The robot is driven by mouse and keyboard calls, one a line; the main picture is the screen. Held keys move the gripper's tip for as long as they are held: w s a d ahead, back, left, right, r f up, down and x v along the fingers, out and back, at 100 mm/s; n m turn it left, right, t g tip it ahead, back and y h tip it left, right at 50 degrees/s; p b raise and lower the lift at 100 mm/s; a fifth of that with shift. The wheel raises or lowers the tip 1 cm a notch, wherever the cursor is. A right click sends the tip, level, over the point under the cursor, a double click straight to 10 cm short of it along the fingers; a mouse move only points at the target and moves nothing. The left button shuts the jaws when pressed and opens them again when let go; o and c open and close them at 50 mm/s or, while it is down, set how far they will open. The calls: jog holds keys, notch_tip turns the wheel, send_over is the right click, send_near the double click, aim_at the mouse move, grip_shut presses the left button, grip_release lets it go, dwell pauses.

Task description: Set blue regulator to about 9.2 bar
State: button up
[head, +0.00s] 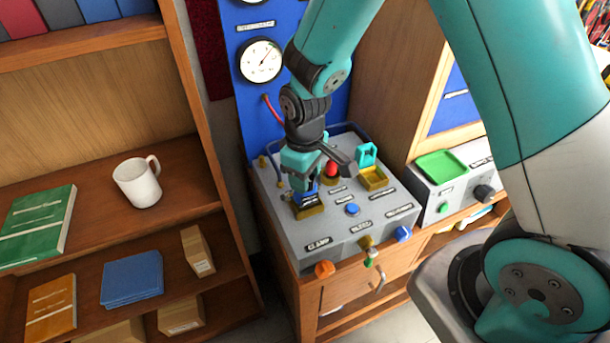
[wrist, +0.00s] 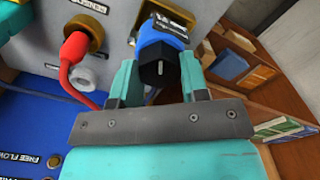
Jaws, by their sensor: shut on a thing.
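The blue regulator (head: 306,199) stands on a brass base at the left of the grey bench box's top. In the wrist view the blue regulator (wrist: 164,36) has a blue body and a black end with a white mark. My gripper (head: 302,182) comes down on it from above. In the wrist view my gripper (wrist: 160,72) has one teal finger on each side of the black end and is shut on it. A round white gauge (head: 260,60) hangs on the blue panel behind; its needle points to the upper right, but its numbers are too small to read.
A red hose (wrist: 75,62) runs near my left finger. A shelf with a white mug (head: 138,182) stands left.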

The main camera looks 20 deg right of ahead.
jog(key=n, duration=0.5)
jog(key=shift+n+b, duration=0.3)
jog(key=shift+n, duration=0.1)
dwell(0.3)
jog(key=o, duration=0.9)
jog(key=shift+o, duration=0.2)
jog(key=shift+r, duration=0.15)
notch_tip(320, 180, up, 17)
jog(key=b, duration=0.2)
jog(key=shift+b, duration=0.4)
jog(key=shift+r, duration=0.1)
